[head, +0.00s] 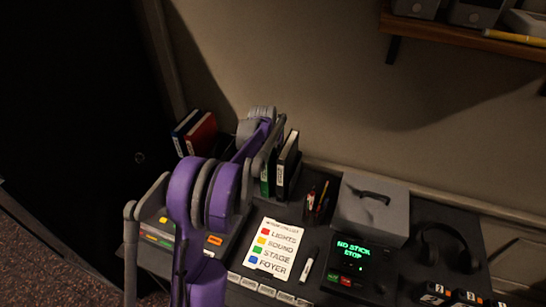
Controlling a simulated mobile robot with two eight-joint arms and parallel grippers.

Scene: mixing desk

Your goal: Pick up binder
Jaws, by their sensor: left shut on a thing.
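Several binders stand at the back of the desk. A blue binder (184,133) and a red binder (202,135) lean at the left. A black binder (288,157) with a pale spine label stands right of my left gripper, with a green binder (266,183) partly hidden beside it. My left gripper (272,148) is at this right group, shut on a binder that appears to be the black one. My own arm hides part of the grip and the binders' lower edges. I cannot tell whether the held binder is clear of the desk. My right gripper is not in view.
A label sheet (273,249), a pen holder (317,204), a grey box (371,208), a device with a green display (352,262) and headphones (449,245) crowd the desk. A wooden shelf (470,38) overhangs at upper right. The wall is close behind.

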